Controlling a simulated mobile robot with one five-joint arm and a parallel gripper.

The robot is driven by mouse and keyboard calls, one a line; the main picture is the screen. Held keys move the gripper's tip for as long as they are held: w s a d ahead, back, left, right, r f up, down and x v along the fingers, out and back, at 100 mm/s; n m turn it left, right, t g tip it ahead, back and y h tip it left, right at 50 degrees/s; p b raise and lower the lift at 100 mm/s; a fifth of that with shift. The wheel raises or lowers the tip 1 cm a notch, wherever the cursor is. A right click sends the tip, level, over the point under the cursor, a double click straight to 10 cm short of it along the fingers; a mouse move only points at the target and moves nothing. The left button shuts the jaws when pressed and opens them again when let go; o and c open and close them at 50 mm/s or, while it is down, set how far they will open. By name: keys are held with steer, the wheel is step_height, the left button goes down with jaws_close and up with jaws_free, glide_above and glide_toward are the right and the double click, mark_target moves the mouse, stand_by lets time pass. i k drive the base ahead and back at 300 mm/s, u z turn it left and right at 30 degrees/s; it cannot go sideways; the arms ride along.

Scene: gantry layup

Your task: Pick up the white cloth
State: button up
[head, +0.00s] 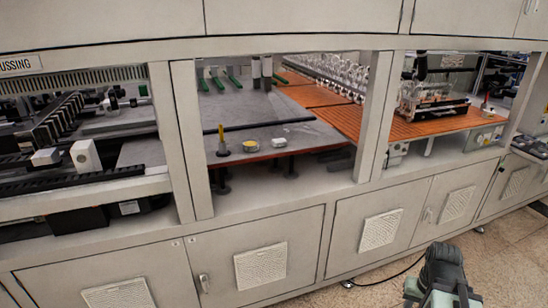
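A small white item (278,142), possibly the folded white cloth, lies near the front edge of the grey work surface (262,133) inside the machine's middle opening. It is too small to be sure that it is cloth. My arm shows at the bottom right, with a dark rounded part and grey-green parts. My gripper (441,285) seems to be there, outside the machine and well apart from the white item. Its fingers are not clear, so I cannot tell whether it is open or shut.
A yellow round item (250,146) and a yellow-topped upright tool (222,141) stand left of the white item. A frame post (375,117) stands to its right, with an orange perforated bed (400,127) beyond. Cabinet doors (365,232) lie below. Speckled floor (505,255) is open at the right.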

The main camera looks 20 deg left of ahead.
mark_target(280, 142)
steer(key=u, duration=0.2)
steer(key=k, duration=0.1)
steer(key=u, duration=1.9)
steer(key=i, duration=0.95)
